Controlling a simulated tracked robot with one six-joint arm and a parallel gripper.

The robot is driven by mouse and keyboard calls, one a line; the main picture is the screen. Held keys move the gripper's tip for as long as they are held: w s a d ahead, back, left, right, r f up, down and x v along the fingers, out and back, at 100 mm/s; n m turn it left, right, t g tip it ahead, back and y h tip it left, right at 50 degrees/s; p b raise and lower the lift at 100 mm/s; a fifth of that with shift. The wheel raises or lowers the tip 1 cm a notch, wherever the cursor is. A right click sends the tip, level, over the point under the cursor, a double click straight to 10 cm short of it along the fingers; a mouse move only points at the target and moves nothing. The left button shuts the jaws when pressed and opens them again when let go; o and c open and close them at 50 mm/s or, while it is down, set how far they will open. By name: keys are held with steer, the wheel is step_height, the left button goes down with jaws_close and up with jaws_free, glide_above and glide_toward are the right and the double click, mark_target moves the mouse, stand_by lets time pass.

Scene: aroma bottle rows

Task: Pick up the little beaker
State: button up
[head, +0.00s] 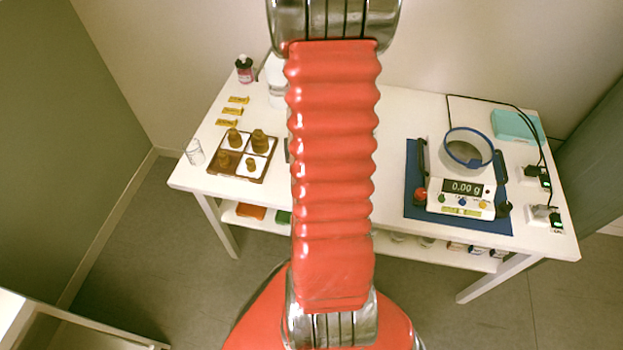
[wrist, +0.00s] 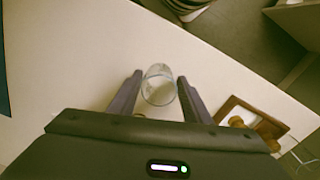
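A small clear glass beaker (wrist: 158,92) stands on the white table in the wrist view, seen between the two fingers of my gripper (wrist: 159,77). The fingers are apart, one on each side of it; I cannot tell whether they touch it or how far down they reach. In the head view my red arm hides this spot and the gripper. Another clear glass vessel (head: 195,152) stands at the table's left edge in the head view.
A wooden tray (head: 263,172) with brown weights lies left of my arm and also shows in the wrist view (wrist: 229,105). A scale (head: 460,197) stands on a blue mat (head: 412,160) at right. A dark bottle (head: 244,69) and a whitish vessel (head: 277,97) stand behind.

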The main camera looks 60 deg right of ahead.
steer(key=c, duration=0.8)
steer(key=shift+r, duration=0.1)
step_height(320, 180, up, 10)
stand_by(0.4)
stand_by(0.5)
